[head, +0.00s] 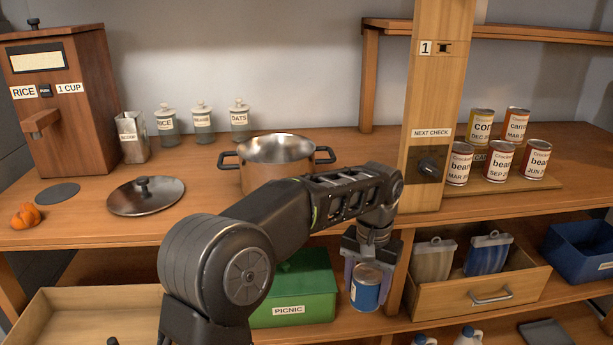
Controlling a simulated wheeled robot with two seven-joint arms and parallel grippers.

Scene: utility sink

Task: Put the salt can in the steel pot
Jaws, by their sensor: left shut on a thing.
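The steel pot (277,158) stands open on the wooden counter, left of the post, with its two side handles showing. Its inside bottom is hidden. My left gripper (368,272) points down in front of the counter edge, below counter height, right of the pot. It is shut on a blue can with a pale top, which looks like the salt can (366,290); its label is too small to read. The can is upright and apart from the pot. My left forearm crosses in front of the pot's lower right side. My right gripper is not in view.
A steel lid (146,197) lies left of the pot, with three labelled jars (203,122) behind. A post (435,110) with a dial and several food cans (500,160) stand right. Below are a green picnic box (300,285) and an open drawer (480,290).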

